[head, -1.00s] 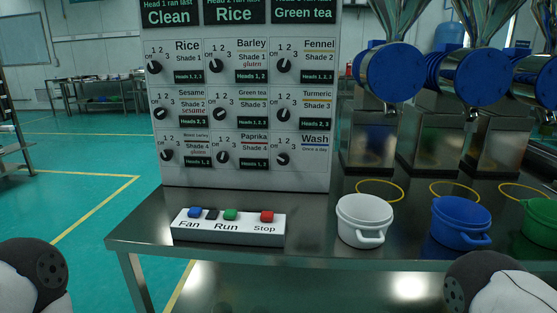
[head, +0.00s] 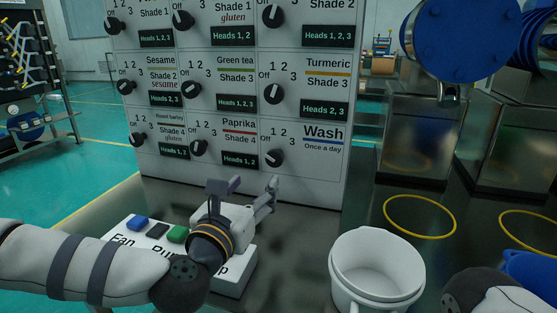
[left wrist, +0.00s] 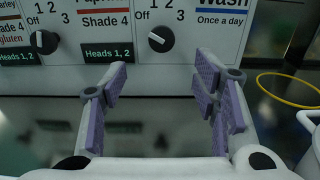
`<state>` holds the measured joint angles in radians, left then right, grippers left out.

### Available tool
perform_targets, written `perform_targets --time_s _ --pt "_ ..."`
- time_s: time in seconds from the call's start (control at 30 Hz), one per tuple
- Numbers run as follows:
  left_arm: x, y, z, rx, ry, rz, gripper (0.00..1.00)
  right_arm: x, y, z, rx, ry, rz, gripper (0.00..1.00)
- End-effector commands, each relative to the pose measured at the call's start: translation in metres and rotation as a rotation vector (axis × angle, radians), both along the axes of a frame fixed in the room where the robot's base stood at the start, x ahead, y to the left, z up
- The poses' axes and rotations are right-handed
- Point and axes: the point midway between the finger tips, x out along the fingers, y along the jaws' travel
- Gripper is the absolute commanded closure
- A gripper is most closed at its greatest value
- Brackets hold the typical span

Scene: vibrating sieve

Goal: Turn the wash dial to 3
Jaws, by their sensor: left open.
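The Wash dial (head: 274,157) is a black knob at the bottom right of the white panel, marked Off, 1, 2, 3, with "Wash, Once a day" beside it. It also shows in the left wrist view (left wrist: 161,38), above the gap between the fingers. Its pale mark appears to face left, toward Off. My left gripper (head: 253,187) is open and empty, just below and in front of the dial, apart from it. Its purple-padded fingers (left wrist: 162,78) stand either side of the dial's line. My right gripper is not in view; only part of my right arm shows.
The Paprika dial (head: 199,148) is left of Wash. A button box (head: 231,283) lies under my left arm, its Stop end partly hidden. A white pot (head: 375,270) stands on the steel table to the right, near a yellow ring (head: 420,232).

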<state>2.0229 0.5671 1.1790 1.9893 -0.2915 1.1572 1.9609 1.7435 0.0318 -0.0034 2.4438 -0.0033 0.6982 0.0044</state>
Motion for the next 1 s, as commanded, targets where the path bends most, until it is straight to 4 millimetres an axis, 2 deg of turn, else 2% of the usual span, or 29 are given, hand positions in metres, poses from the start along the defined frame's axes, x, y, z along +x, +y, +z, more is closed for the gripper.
perform_targets --time_s 0.43,0.6,0.87,1.0 --pt "0.094 -0.031 -0.002 0.004 0.000 -0.001 0.45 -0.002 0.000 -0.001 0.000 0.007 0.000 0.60" --pt "0.109 -0.037 -0.002 0.003 0.001 -0.003 0.45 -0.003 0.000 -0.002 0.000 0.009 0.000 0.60" --pt "0.111 -0.037 -0.001 0.003 0.001 -0.002 0.45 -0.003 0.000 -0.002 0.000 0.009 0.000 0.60" --pt "0.111 -0.037 -0.001 0.003 0.001 -0.002 0.75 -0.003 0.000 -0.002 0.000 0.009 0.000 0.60"
